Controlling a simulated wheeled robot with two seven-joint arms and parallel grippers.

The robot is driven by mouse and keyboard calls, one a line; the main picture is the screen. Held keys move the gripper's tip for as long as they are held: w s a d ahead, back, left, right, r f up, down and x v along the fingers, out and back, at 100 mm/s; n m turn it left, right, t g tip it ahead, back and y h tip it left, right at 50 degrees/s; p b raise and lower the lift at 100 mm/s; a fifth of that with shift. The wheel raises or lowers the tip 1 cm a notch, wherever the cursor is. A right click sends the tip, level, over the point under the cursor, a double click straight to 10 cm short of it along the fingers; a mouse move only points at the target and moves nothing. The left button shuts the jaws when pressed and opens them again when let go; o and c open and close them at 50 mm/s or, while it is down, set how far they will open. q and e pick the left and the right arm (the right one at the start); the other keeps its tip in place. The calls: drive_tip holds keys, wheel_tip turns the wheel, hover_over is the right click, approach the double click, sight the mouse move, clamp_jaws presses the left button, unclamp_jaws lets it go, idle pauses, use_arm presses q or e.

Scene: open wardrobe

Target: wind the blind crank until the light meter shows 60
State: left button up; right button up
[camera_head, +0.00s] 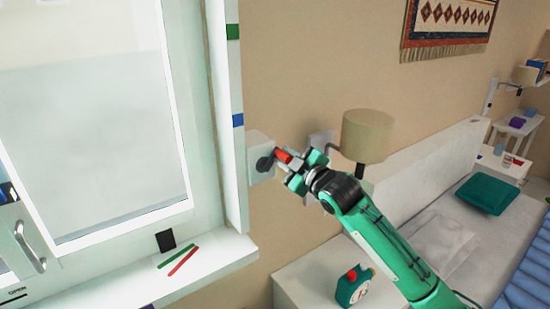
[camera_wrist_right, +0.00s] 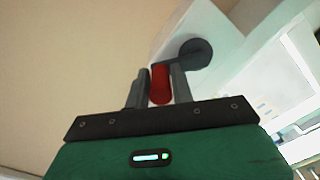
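The blind crank is a white wall box (camera_head: 258,150) with a dark round hub and a red handle (camera_head: 283,156), beside the window frame. In the right wrist view the dark crank arm (camera_wrist_right: 180,58) runs from the hub to the red handle (camera_wrist_right: 160,85). My right gripper (camera_head: 292,163) is at the handle, its two grey fingers close against either side, shut on it. A small black item (camera_head: 165,240) stands on the sill; I cannot tell if it is the light meter, and no reading is legible. My left gripper is out of view.
The window (camera_head: 90,120) shows a pale pane. Green and red sticks (camera_head: 182,262) lie on the sill (camera_head: 215,262). A lamp (camera_head: 367,135) is close behind my right gripper.

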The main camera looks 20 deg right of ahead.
drive_tip(key=shift+d+f, duration=0.1)
drive_tip(key=shift+f, duration=0.1)
drive_tip(key=shift+w+d+f, duration=0.15)
drive_tip(key=shift+d+f, duration=0.15)
drive_tip(key=shift+f, duration=0.35)
drive_tip(key=shift+d+f, duration=0.1)
drive_tip(key=shift+d, duration=0.05)
drive_tip(key=shift+o, duration=0.7)
drive_tip(key=shift+f+b, duration=0.4)
drive_tip(key=shift+o, duration=0.6)
drive_tip(key=shift+f, duration=0.35)
